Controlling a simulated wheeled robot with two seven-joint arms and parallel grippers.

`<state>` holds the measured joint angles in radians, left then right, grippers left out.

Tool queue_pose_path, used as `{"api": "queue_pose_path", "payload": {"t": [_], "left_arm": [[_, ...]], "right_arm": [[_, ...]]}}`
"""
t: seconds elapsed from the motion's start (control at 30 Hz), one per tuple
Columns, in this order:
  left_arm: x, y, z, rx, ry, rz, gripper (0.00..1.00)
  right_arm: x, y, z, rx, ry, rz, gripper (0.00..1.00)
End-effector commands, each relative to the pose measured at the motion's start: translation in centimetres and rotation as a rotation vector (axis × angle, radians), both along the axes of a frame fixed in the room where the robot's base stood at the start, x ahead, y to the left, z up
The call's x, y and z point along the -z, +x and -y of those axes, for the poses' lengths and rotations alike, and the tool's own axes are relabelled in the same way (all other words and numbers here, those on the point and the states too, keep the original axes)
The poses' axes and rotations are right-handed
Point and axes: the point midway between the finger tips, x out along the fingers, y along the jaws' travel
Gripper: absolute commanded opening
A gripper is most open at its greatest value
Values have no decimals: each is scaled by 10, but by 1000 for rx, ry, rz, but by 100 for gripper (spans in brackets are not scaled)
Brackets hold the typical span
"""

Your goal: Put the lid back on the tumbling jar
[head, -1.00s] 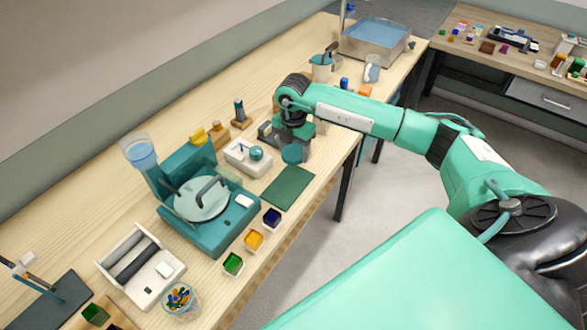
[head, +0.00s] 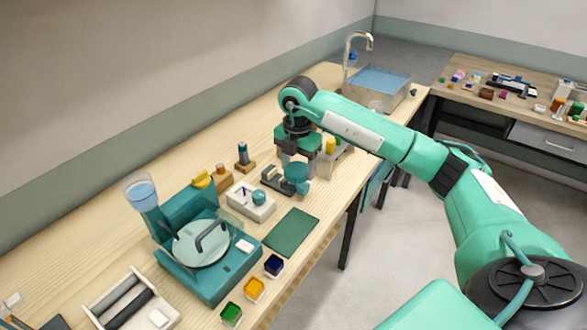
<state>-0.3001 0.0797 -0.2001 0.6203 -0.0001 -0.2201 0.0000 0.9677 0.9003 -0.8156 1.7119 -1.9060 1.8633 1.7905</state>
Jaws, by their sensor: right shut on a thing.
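My right gripper (head: 297,163) reaches in from the right and points down over the bench, its fingers on either side of a round teal piece. This piece looks like the lid (head: 297,172), and the gripper is shut on it. Another small teal part shows just under it; I cannot tell whether that is the jar or part of the lid. The jar cannot be clearly made out; the gripper and arm hide part of this area. A small grey stand (head: 275,180) is just left of the lid. My left gripper is out of view.
A teal machine with a round plate (head: 203,245) and a clear cup of blue water (head: 142,192) stands left. A green mat (head: 291,233) lies in front. A white box (head: 251,201) is near the lid. A sink (head: 378,88) is at the back. Small coloured pots line the front edge.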

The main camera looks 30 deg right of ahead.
Motion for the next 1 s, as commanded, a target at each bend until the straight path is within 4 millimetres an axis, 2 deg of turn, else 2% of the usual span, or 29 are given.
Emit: {"api": "queue_pose_path", "payload": {"t": [0.17,0.27,1.0], "left_arm": [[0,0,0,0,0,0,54],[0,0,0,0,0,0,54],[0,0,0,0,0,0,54]], "right_arm": [[1,-2,-6,-134,0,1,38],[1,-4,-13,-304,0,1,38],[7,-31,-73,-1901,-6,2,38]]}}
